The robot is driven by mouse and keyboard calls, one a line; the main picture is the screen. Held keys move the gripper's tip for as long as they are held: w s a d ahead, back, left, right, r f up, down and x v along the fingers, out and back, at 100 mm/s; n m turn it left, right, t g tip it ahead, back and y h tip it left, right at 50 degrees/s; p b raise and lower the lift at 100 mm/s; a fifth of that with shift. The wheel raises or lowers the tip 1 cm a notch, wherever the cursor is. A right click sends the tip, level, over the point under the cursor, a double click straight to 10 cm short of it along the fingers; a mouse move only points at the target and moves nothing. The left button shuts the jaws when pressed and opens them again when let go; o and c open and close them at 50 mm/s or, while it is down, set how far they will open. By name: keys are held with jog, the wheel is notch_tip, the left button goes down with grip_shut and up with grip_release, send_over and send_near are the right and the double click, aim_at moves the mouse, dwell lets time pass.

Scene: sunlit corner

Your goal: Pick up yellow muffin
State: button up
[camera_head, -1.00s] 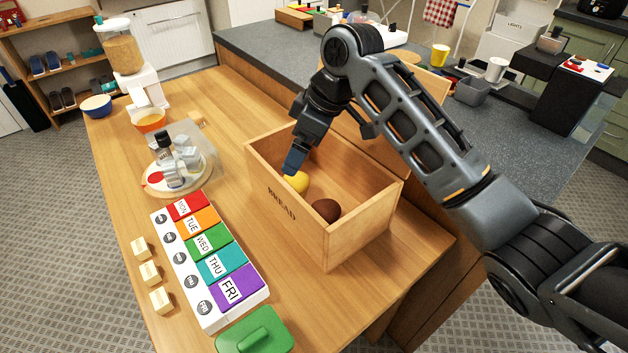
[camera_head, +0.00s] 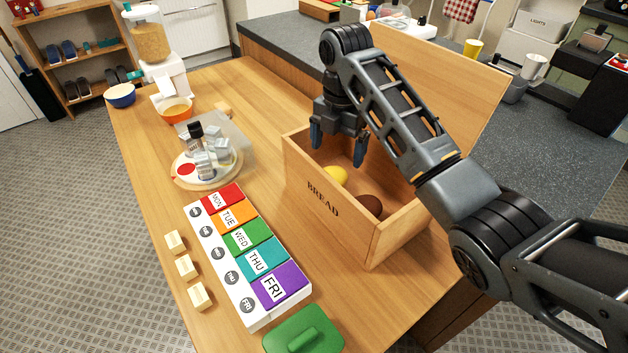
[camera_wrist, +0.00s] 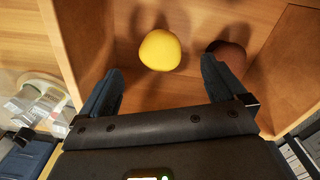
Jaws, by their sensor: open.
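The yellow muffin (camera_head: 335,175) lies inside the wooden bread box (camera_head: 330,228), on its floor towards the front wall. It also shows in the wrist view (camera_wrist: 160,50), ahead of and between my fingers. My gripper (camera_head: 338,158) is open and empty, pointing down over the box. Its fingertips are spread wide, and the muffin is not between them in contact. A dark brown muffin (camera_head: 371,205) lies to the right of the yellow one and shows partly behind my right finger in the wrist view (camera_wrist: 228,54).
The box has upright walls and a raised lid (camera_head: 450,75) at its back. A pill organizer (camera_head: 250,255) with coloured lids, a round tray (camera_head: 187,177) with jars and a green lid (camera_head: 303,335) stand on the table. Free tabletop lies left of the box.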

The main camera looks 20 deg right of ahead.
aim_at(334, 171)
jog(key=shift+a+f+n, duration=0.15)
jog(key=shift+f+n, duration=0.15)
jog(key=shift+f, duration=0.3)
jog(key=shift+s+a+f+p, duration=0.1)
jog(key=shift+f+p, duration=0.2)
jog(key=shift+f, duration=1.45)
jog(key=shift+s+a+f+p, duration=0.1)
jog(key=shift+f+p, duration=0.15)
jog(key=shift+f, duration=1.45)
jog(key=shift+d, duration=0.1)
jog(key=c, duration=1.1)
